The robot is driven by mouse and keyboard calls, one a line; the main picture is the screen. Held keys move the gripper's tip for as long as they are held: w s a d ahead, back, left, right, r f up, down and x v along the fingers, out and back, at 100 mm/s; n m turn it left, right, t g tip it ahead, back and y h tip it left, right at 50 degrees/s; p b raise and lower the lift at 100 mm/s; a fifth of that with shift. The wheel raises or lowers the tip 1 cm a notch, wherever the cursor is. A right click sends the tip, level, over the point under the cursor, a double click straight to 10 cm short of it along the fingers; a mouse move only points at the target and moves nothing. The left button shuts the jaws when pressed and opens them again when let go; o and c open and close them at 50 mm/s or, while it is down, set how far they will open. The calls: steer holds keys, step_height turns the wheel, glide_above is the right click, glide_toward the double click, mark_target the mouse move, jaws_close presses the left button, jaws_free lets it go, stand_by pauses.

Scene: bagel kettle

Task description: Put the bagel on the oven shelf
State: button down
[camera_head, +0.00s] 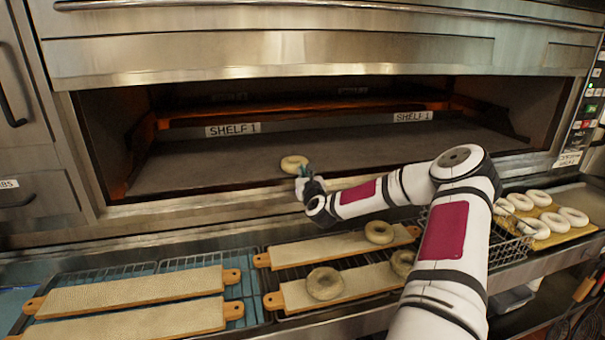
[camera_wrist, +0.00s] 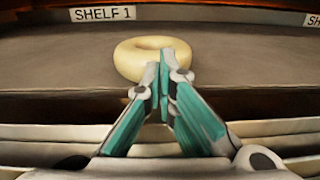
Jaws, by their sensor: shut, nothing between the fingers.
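A pale bagel (camera_head: 294,164) lies flat on the oven shelf (camera_head: 220,172), near its front edge. In the wrist view the bagel (camera_wrist: 135,58) is straight ahead, partly hidden by my fingertips. My gripper (camera_head: 303,172) is at the oven opening, at the near right side of this bagel. In the wrist view my gripper (camera_wrist: 165,62) has its teal fingers together with nothing between them. The fingertips overlap the near edge of the bagel in that view; I cannot tell whether they touch it.
Wooden boards (camera_head: 340,246) lie on racks below the opening, with several bagels such as one (camera_head: 325,283) on them. More bagels (camera_head: 572,216) sit on a tray at the right. The oven's front lip (camera_head: 200,207) runs under the opening. The shelf is clear on both sides of the bagel.

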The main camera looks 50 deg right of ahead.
steer(key=shift+x, duration=1.1)
